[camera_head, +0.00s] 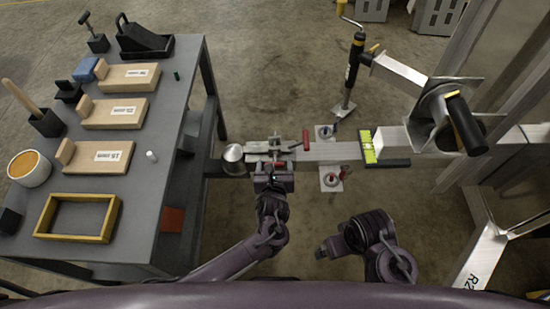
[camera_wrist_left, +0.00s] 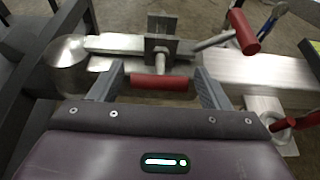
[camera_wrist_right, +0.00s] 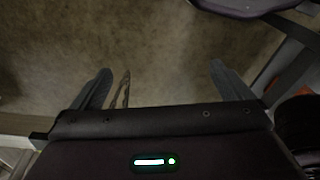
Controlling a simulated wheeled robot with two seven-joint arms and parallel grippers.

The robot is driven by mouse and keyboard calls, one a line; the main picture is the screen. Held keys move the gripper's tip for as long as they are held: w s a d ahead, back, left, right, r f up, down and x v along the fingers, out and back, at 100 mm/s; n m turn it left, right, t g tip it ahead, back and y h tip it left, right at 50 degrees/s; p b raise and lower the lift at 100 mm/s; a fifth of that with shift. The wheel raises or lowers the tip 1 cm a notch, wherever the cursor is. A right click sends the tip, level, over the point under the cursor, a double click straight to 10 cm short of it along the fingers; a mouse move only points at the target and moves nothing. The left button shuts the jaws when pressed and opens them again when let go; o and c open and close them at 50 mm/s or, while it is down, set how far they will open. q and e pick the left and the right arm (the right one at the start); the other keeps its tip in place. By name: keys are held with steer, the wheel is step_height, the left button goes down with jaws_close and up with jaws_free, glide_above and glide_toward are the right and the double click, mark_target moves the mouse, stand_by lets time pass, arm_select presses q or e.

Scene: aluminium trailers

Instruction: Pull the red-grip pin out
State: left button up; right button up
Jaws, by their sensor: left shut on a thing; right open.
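The red-grip pin (camera_wrist_left: 160,83) shows in the left wrist view as a red crosswise grip on a short metal shaft. The shaft enters a metal bracket on the coupler (camera_wrist_left: 110,43) of the trailer tongue. My left gripper (camera_wrist_left: 160,88) is shut on the red grip, which lies crosswise between its fingers. In the head view my left gripper (camera_head: 270,172) is at the near side of the coupler (camera_head: 272,149) and largely hides the pin. My right gripper (camera_wrist_right: 161,85) is open and empty over bare floor; in the head view its arm is at lower right.
A red-grip lever (camera_head: 305,140) sits on the coupler beside the pin. A yellow-green level (camera_head: 368,147) lies on the tongue bar. A jack (camera_head: 352,62) stands beyond it. A grey table (camera_head: 160,165) with wooden blocks and a tray is at left.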

arm_select(q)
steer(key=shift+c, duration=1.1)
steer(key=shift+s, duration=0.15)
